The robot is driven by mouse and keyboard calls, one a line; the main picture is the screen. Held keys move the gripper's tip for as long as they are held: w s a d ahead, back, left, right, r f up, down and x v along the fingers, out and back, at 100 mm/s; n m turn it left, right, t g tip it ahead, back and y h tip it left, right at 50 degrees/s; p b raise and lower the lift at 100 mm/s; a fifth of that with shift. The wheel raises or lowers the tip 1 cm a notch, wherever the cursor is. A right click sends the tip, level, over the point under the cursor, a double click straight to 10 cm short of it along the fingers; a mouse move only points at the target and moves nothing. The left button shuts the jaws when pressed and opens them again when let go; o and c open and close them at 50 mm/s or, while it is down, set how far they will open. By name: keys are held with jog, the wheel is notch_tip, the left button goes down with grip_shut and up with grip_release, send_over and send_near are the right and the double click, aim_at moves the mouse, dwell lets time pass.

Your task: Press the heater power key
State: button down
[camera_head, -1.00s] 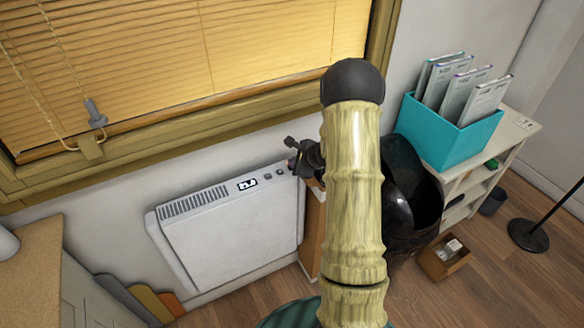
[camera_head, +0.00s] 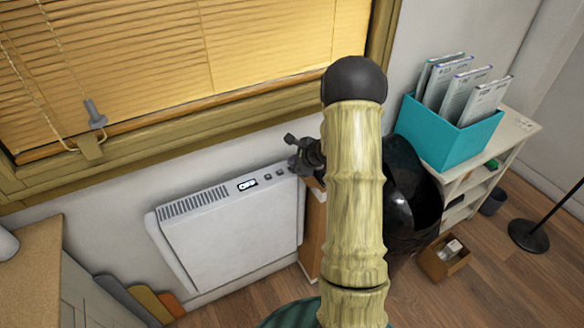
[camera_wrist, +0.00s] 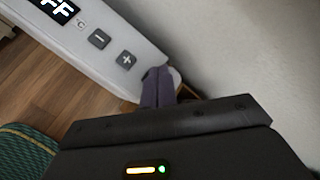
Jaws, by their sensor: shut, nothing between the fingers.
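The white heater (camera_head: 235,240) stands against the wall under the window, with a vent, a small display (camera_head: 247,185) and keys along its top edge. The display reads OFF and shows again in the wrist view (camera_wrist: 58,10). A minus key (camera_wrist: 99,39) and a plus key (camera_wrist: 126,60) are in plain sight. My gripper (camera_head: 293,165) is shut and empty at the heater's right end. In the wrist view its fingertips (camera_wrist: 159,74) are just past the plus key and cover that end of the top. The power key cannot be made out; contact cannot be told.
A window with blinds (camera_head: 270,45) and a wooden sill is above the heater. A teal file box (camera_head: 440,138) stands on a white shelf at the right. A black rounded object (camera_head: 415,205) is behind my arm. A tan-topped cabinet (camera_head: 30,255) is at the left.

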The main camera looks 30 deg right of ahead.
notch_tip(320, 180, up, 6)
jog(key=p, duration=0.3)
dwell(0.3)
jog(key=s+a+r+n+g+y, duration=0.1)
jog(key=s+a+r+n+g, duration=0.3)
jog(key=s+a+n, duration=0.75)
jog(key=s+a+r+n+g+h, duration=0.1)
jog(key=s+a+r+n, duration=0.1)
jog(key=s+n, duration=0.4)
jog(key=s+a+r+n+g+h, duration=0.1)
jog(key=s+a+r+n+h, duration=0.1)
jog(key=s+a+n, duration=0.2)
jog(key=s+n, duration=0.2)
jog(key=s, duration=0.2)
jog(key=shift+s+a+n, duration=0.25)
jog(key=shift+n, duration=0.1)
jog(key=shift+d, duration=0.1)
